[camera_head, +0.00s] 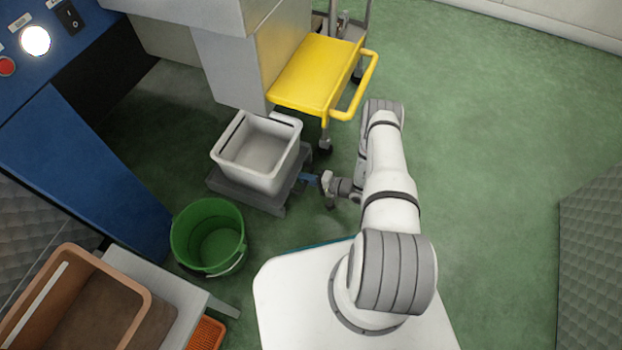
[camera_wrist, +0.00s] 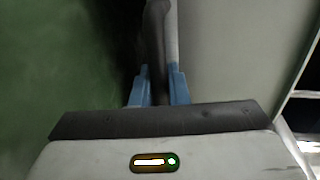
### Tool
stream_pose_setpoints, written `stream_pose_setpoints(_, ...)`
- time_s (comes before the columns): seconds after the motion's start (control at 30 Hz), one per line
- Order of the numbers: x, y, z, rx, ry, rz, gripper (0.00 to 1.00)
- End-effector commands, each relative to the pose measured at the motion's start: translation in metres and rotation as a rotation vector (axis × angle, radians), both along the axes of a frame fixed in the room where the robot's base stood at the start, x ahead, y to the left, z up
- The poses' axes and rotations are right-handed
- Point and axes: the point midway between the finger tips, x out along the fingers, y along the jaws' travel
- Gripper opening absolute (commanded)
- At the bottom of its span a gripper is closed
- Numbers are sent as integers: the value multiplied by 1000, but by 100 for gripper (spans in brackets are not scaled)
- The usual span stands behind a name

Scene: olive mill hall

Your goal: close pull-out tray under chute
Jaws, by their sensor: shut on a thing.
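The pull-out tray (camera_head: 227,190) is a dark grey low platform on the floor below the grey chute housing (camera_head: 228,65). A white square bin (camera_head: 262,175) stands upright on it, and its inside looks empty. My gripper (camera_head: 306,178) reaches in from the right at the tray's near right side. In the wrist view, my gripper's blue fingers (camera_wrist: 158,88) are shut on a dark upright-looking bar (camera_wrist: 156,40), the tray's handle. A pale grey surface lies right of the bar. The exact contact is hidden in the head view.
A yellow cart (camera_head: 315,75) stands just behind the tray, close to my arm. A green bucket (camera_head: 208,237) is at the tray's front left. A brown crate (camera_head: 75,310) sits on a table at lower left. The green floor at right is clear.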

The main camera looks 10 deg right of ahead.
Motion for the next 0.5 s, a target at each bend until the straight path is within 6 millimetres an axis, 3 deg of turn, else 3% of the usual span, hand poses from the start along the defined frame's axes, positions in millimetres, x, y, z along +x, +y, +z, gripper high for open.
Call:
stream_pose_setpoints(0.07,-1,3,1,3,-1,8,0)
stream_pose_setpoints(0.1,-1,2,1,3,-1,7,18)
stream_pose_setpoints(0.27,-1,0,1,2,-1,1,31)
stream_pose_setpoints(0.5,-1,-2,0,1,0,-3,33)
